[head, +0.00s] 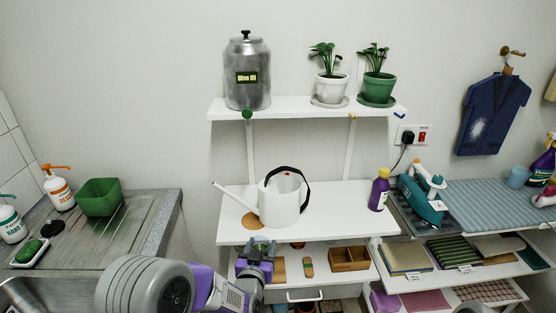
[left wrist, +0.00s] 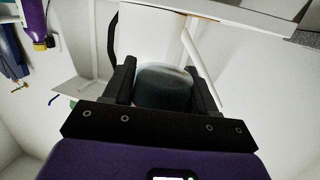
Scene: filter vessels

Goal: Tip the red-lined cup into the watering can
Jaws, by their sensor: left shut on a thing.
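The white watering can (head: 280,202) stands upright on the middle white shelf in the head view, its spout to the left and its black handle to the right. Its spout (left wrist: 203,70) also shows in the left wrist view. My left gripper (head: 257,252) is in front of and below the can, by the shelf's front edge. It is shut on a dark grey-green vessel (left wrist: 165,88), held between both fingers in the left wrist view. No red lining shows on this vessel, so I cannot tell that it is the red-lined cup. My right gripper is not in view.
A round brown mat (head: 253,221) lies beside the can. A purple bottle (head: 379,190) stands at the shelf's right end. The upper shelf (head: 290,110) holds an olive oil canister (head: 247,92) and two potted plants. The shelf between can and bottle is clear.

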